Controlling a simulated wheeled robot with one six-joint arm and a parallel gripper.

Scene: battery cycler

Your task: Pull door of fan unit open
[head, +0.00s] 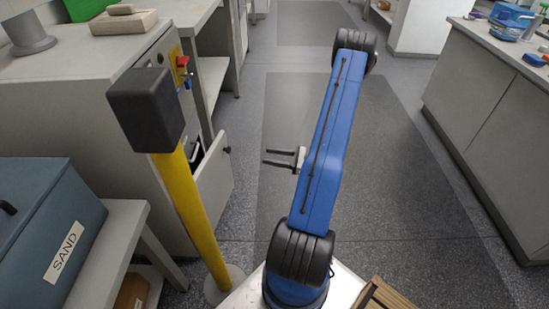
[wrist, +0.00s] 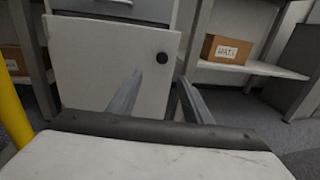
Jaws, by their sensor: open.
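The light grey door (head: 213,183) with a dark round knob (head: 227,150) stands swung out from the grey cabinet (head: 80,85) at the left of the head view, with a dark gap behind it. In the wrist view the door (wrist: 105,75) faces me, with its knob (wrist: 162,59) near the upper right corner. My gripper (head: 265,157) is open and empty, to the right of the door and apart from it in the head view. In the wrist view my gripper (wrist: 160,82) shows its two fingers spread below the knob.
A yellow post (head: 200,215) with a black head stands in front of the cabinet. A blue-grey SAND box (head: 40,230) sits on a bench at the lower left. A labelled cardboard box (wrist: 226,49) is on a shelf right of the door. The floor aisle (head: 400,160) is clear.

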